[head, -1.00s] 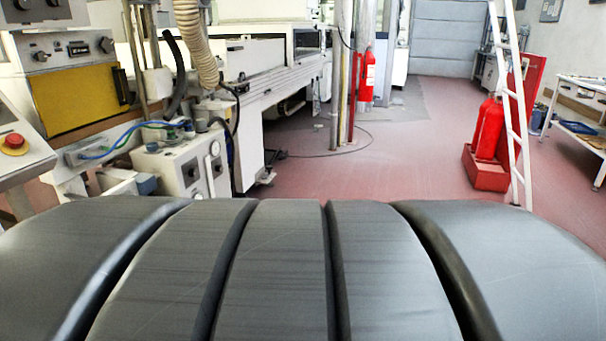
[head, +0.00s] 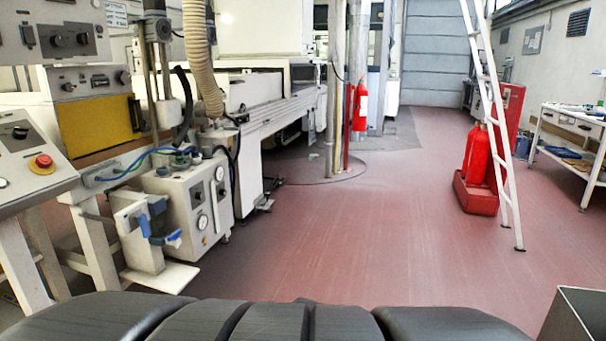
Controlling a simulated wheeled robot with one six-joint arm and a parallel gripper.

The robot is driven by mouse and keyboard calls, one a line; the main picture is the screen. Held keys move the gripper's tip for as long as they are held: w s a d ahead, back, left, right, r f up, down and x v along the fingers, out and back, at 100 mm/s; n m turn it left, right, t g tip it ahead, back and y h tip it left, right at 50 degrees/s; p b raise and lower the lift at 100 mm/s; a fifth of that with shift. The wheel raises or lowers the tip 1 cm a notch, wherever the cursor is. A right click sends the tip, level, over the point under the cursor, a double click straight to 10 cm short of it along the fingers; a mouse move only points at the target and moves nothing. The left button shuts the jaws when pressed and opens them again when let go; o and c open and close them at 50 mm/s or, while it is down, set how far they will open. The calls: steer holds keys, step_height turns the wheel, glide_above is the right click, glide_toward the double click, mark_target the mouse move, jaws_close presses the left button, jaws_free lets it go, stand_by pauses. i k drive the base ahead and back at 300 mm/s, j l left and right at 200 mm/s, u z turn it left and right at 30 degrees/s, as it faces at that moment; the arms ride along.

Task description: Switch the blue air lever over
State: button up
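Blue parts, seemingly the blue air lever (head: 144,224), show at the left on a pale bracket in front of a light grey control box (head: 185,200). They are small, and I cannot tell which way the lever is set. A blue hose (head: 140,160) runs above it. My gripper is not in view, so its place relative to the lever does not show.
A slanted panel with a red button (head: 42,164) stands left of the box. The red floor (head: 340,235) is clear in the middle. Red extinguishers (head: 482,160), a white ladder (head: 497,130) and a white table (head: 572,145) stand right. A grey box edge (head: 580,318) shows lower right.

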mark_target(142, 220)
steer(key=k, duration=0.15)
steer(key=i+j, duration=0.3)
steer(key=j, duration=0.2)
steer(key=i+j, duration=0.35)
steer(key=i+j+u, duration=0.1)
steer(key=i+j, duration=0.2)
steer(key=j, duration=0.3)
steer(key=i+j, duration=0.35)
steer(key=j, duration=0.15)
